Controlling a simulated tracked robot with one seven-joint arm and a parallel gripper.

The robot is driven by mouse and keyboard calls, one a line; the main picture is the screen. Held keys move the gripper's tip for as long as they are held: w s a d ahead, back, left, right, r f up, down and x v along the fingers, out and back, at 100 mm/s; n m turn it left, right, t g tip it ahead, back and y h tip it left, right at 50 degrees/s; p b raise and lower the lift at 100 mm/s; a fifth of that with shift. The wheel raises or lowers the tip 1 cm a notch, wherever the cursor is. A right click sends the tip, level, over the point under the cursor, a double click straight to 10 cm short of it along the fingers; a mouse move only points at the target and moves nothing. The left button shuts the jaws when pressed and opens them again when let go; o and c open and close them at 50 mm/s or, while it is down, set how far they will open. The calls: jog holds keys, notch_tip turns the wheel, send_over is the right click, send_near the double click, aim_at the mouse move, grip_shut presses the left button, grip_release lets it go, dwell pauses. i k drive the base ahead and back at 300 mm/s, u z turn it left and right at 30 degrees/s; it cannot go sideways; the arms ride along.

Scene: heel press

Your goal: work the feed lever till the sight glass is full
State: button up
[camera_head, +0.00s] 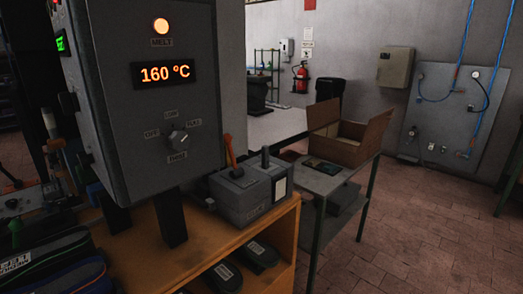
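A grey metal box (242,206) sits on the end of the orange-brown bench. An orange lever (230,152) sticks up from a slot in its top and leans slightly left. It looks like the feed lever. A pale upright panel (280,188) on the box's right face may be the sight glass. It is too small to tell any fill level. My gripper is not in view.
A grey control cabinet (150,100) on dark legs, reading 160 °C, stands left of the box, with a selector knob (178,138). Dark shoes (262,252) lie on the shelf below. A side table (318,180) with an open carton (345,148) stands right. Tiled floor is clear further right.

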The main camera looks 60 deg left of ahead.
aim_at(228, 139)
jog(key=z, duration=0.25)
jog(key=i, duration=0.15)
jog(key=u, duration=3)
jog(key=i, duration=0.55)
jog(key=z, duration=0.4)
